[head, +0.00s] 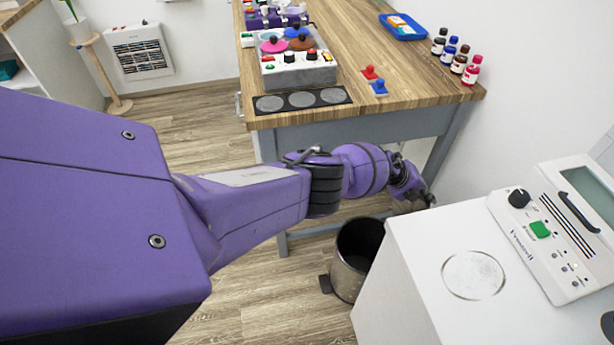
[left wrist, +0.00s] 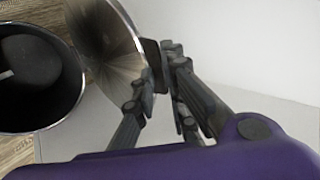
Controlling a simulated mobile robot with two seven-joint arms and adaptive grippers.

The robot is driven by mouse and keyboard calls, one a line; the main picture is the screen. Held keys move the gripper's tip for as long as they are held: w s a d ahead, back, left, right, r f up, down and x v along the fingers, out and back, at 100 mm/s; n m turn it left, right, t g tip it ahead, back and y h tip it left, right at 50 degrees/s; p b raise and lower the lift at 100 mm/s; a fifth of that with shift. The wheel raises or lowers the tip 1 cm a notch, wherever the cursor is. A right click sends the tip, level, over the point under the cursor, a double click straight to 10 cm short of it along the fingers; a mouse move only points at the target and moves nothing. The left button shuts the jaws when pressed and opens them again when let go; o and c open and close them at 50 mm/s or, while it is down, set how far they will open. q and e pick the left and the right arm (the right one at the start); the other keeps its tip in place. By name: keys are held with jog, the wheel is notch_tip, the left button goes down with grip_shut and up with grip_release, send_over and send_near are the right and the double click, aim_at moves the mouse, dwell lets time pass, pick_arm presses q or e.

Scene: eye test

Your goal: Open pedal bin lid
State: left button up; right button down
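The pedal bin (head: 345,277) stands on the floor between the workbench and a white cabinet. Its dark inside shows in the head view and in the left wrist view (left wrist: 38,75). The round metal lid (left wrist: 105,42) is raised, tilted up beside the opening. A dark pedal (head: 325,284) sticks out at the bin's foot. My left gripper (head: 417,193) is above and to the right of the bin. In the left wrist view its fingers (left wrist: 158,78) are apart, close to the lid's edge and a dark block there. Contact cannot be made out. My right gripper is not in view.
The wooden workbench (head: 345,60) is behind my left arm. The white cabinet (head: 420,265), bearing a white device (head: 560,225), stands close right of the bin. A white wall is beyond the gripper. Open floor (head: 255,300) lies left of the bin.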

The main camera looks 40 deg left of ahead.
pick_arm(q)
jog(key=v, duration=1.2)
dwell(0.3)
jog(key=shift+s+f, duration=0.1)
jog(key=shift+s, duration=0.05)
dwell(0.3)
